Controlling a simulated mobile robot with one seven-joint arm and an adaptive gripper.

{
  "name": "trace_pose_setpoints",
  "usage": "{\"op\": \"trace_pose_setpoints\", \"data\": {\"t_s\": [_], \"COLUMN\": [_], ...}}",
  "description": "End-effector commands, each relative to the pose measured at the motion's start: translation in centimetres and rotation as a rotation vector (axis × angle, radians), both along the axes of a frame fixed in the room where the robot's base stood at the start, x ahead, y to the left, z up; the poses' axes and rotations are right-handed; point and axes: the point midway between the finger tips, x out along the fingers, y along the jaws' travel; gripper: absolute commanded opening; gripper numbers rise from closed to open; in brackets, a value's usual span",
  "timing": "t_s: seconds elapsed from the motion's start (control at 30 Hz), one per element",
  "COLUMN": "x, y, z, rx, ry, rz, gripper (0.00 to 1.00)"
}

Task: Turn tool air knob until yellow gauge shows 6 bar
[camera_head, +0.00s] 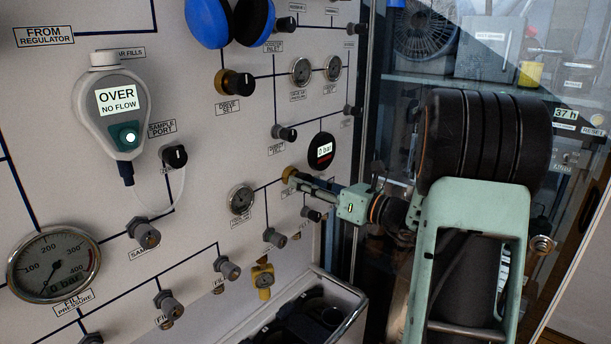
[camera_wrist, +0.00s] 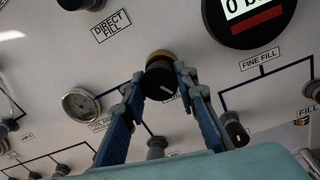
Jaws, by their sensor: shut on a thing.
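My gripper (camera_wrist: 161,80) has its two blue fingers closed on either side of a black knob with a brass collar (camera_wrist: 160,60). In the head view my gripper (camera_head: 296,177) reaches the panel at this knob (camera_head: 289,173), whose label I cannot read. A small round pale gauge (camera_head: 240,199) sits left of the knob and below it. It also shows in the wrist view (camera_wrist: 80,104), with a label under it that seems to start with "TOOL". Its needle is too small to read, and no gauge looks clearly yellow.
A black digital display (camera_head: 321,150) reading 0 bar sits just above my gripper. Other black knobs, a yellow fitting (camera_head: 264,281) and a large fill pressure gauge (camera_head: 54,264) share the panel. An open bin (camera_head: 345,325) stands below. A glass-fronted cabinet is at right.

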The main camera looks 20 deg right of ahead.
Motion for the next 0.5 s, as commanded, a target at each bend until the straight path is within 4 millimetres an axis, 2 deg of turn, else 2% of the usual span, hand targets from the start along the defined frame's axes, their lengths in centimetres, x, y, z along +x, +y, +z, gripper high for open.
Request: {"op": "trace_pose_setpoints", "data": {"t_s": [0.27,0.3,0.43,0.5], "x": [-0.02,-0.02,-0.01,0.00], "y": [0.05,0.06,0.04,0.04], "z": [-0.04,-0.04,-0.03,-0.03], "rx": [0.003,0.003,0.002,0.002], "ry": [0.000,0.000,0.000,0.000], "rz": [0.002,0.002,0.001,0.001], "gripper": [0.03,0.30,0.44,0.45]}}
